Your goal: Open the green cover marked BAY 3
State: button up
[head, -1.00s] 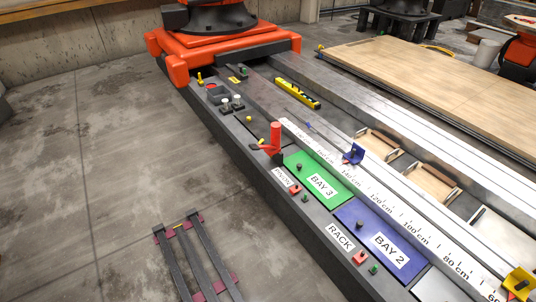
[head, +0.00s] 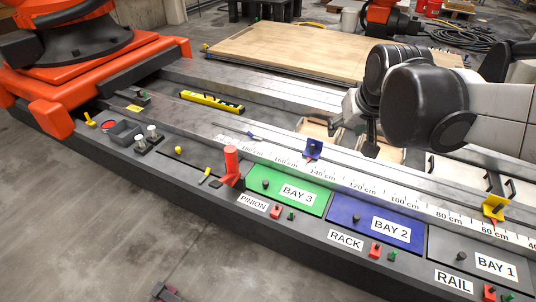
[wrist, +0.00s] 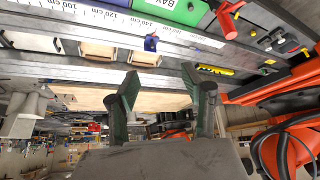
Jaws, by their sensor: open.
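The green cover (head: 273,193) marked BAY 3 lies flat and closed in the bench top in the head view, with a small dark knob (head: 265,184) near its left end. Part of the cover also shows, upside down, at the top of the wrist view (wrist: 191,12). My gripper (head: 353,128) is to the right of and behind the cover in the head view, raised above the bench and apart from it. In the wrist view its two dark fingers (wrist: 160,88) are spread with nothing between them.
A red upright handle (head: 231,163) stands at the cover's left end. The blue BAY 2 cover (head: 345,209) adjoins on the right. Behind run a scale strip (head: 350,183) and a blue stop (head: 313,150). A yellow level (head: 212,102) lies further back left.

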jog(key=w+a+f+b, duration=0.35)
jog(key=w+f, duration=0.35)
jog(key=w, duration=0.3)
jog(key=n+g+y+b, duration=0.1)
jog(key=n+g+b, duration=0.15)
jog(key=b, duration=0.45)
send_over(266, 182)
jog(key=s+d, duration=0.2)
jog(key=s, duration=0.3)
notch_tip(266, 182, down, 40)
jog(key=shift+n, duration=0.25)
jog(key=b+x, duration=0.1)
jog(key=x, duration=0.3)
jog(key=b+x, duration=0.1)
jog(key=x, duration=0.3)
jog(key=b+x, duration=0.2)
jog(key=x, duration=0.3)
jog(key=shift+w+a+r, duration=0.15)
jog(key=shift+w+r, duration=0.05)
jog(key=shift+w, duration=0.2)
jog(key=shift+c, duration=0.3)
grip_shut()
